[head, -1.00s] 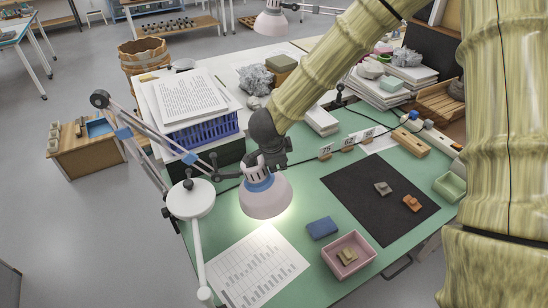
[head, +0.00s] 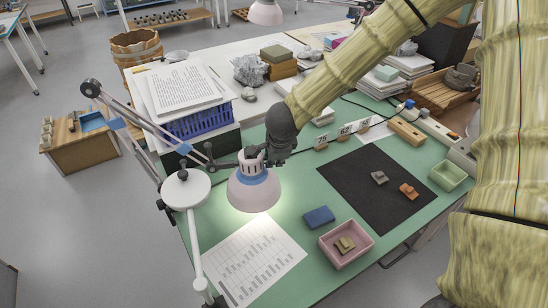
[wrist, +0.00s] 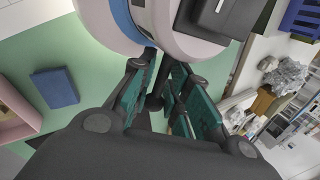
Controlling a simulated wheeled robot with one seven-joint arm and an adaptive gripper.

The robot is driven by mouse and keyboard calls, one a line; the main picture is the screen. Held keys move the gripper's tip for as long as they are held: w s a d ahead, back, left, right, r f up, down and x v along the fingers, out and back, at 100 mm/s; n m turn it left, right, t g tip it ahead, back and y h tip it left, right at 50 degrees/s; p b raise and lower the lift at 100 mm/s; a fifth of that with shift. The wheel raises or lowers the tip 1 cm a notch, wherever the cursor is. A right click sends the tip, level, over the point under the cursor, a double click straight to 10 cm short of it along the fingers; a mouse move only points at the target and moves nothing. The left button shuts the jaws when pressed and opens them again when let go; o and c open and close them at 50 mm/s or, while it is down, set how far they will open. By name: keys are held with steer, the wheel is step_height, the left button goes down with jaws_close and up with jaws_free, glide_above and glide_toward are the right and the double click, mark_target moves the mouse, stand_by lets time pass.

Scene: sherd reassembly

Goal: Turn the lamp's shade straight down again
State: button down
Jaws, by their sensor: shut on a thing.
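The desk lamp's shade (head: 254,190) is pale pink with a blue band, and hangs over the green table at the left. Its opening faces down, with at most a slight tilt, and its light falls on the table. The lamp's jointed arm (head: 137,121) reaches up to the left from the shade. My gripper (head: 268,155) is at the neck of the shade, on its right side. In the wrist view my gripper (wrist: 165,95) has its teal finger pads closed around a dark stem just under the shade (wrist: 135,20). The pads partly hide the stem.
A blue block (head: 319,217) and a pink tray (head: 345,243) with a sherd lie right of the shade. A printed chart (head: 250,262) lies in front. A black mat (head: 375,190) holds two sherds. A blue basket (head: 200,122) with papers stands behind the lamp arm.

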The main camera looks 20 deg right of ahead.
steer(key=c, duration=1.5)
jaws_free()
steer(key=shift+d, duration=0.1)
steer(key=shift+c, duration=0.2)
steer(key=shift+r, duration=0.1)
steer(key=v, duration=1.1)
steer(key=shift+s+r, duration=0.2)
steer(key=shift+r, duration=0.15)
steer(key=shift+r, duration=0.1)
